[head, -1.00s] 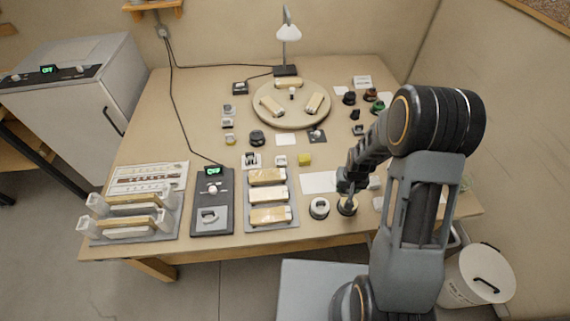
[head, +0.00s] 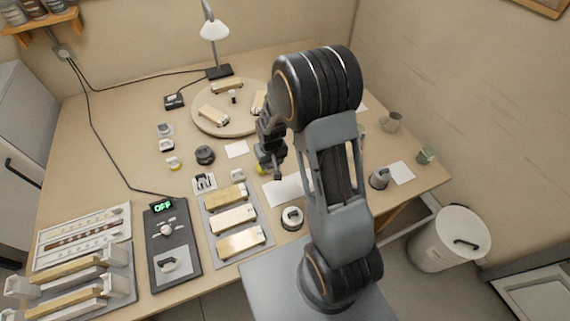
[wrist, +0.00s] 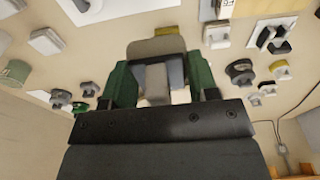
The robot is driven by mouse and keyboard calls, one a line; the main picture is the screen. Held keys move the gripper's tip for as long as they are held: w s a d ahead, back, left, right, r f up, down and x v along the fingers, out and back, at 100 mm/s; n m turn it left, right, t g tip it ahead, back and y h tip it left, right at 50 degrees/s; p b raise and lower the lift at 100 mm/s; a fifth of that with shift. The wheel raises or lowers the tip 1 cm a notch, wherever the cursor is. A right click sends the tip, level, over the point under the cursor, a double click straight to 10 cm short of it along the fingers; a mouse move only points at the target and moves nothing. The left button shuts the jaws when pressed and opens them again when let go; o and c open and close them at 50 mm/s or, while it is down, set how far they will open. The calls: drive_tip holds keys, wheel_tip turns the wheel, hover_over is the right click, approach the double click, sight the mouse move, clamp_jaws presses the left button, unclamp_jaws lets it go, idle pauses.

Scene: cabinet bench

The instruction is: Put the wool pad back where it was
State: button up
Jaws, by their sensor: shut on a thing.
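My gripper (head: 272,167) hangs over the bench near the middle, left of my upper arm in the head view. In the wrist view, my gripper (wrist: 160,82) has its green-sided fingers closed on a small grey block with a beige-grey top (wrist: 155,47). This held thing looks like the wool pad, but its identity is not certain. The head view barely shows it behind the fingers. A yellow block (head: 261,170) is partly hidden by my gripper there. Whether the held thing touches the bench cannot be told.
A white sheet (head: 285,190) is close by. A round turntable (head: 207,125) stands behind. A dark control box (head: 165,232) reads OFF. My arm hides the bench's right middle.

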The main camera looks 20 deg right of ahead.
drive_tip(key=f+b, duration=0.1)
drive_tip(key=b, duration=0.1)
drive_tip(key=f+b, duration=0.1)
drive_tip(key=shift+w+d+f, duration=0.2)
drive_tip(key=shift+w+f, duration=0.05)
drive_tip(key=shift+f, duration=0.1)
drive_tip(key=d+f+b, duration=0.1)
drive_tip(key=b, duration=0.6)
drive_tip(key=shift+d+f, duration=0.1)
drive_tip(key=shift+d, duration=0.2)
drive_tip(key=b, duration=0.6)
hover_over(286, 161)
drive_tip(key=f, duration=0.9)
drive_tip(key=shift+s+a, duration=0.1)
drive_tip(key=shift+s, duration=0.25)
drive_tip(key=shift+w+d+f, duration=0.2)
drive_tip(key=shift+w+f, duration=0.1)
drive_tip(key=shift+f, duration=1.6)
drive_tip(key=shift+f, duration=0.15)
